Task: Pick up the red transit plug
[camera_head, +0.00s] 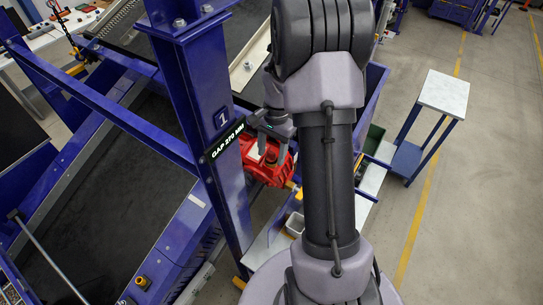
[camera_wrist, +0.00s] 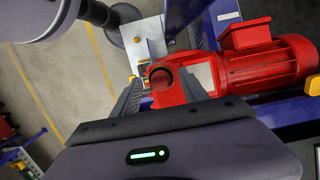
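A red geared motor (camera_wrist: 255,65) fills the upper right of the wrist view; it also shows in the head view (camera_head: 267,165), partly behind my arm and beside the blue post. A short round red part with a dark end (camera_wrist: 161,78) stands out from the gear housing; I cannot tell for sure whether it is the transit plug. My gripper (camera_wrist: 167,88) is at the housing, its two dark fingers apart on either side of this round part. No clear contact shows. In the head view my gripper (camera_head: 272,150) is over the red housing, its fingertips unclear.
The conveyor belt (camera_head: 120,190) lies further left. A small white-topped table (camera_head: 444,93) stands right on open floor. A grey bin (camera_head: 294,223) sits near my base.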

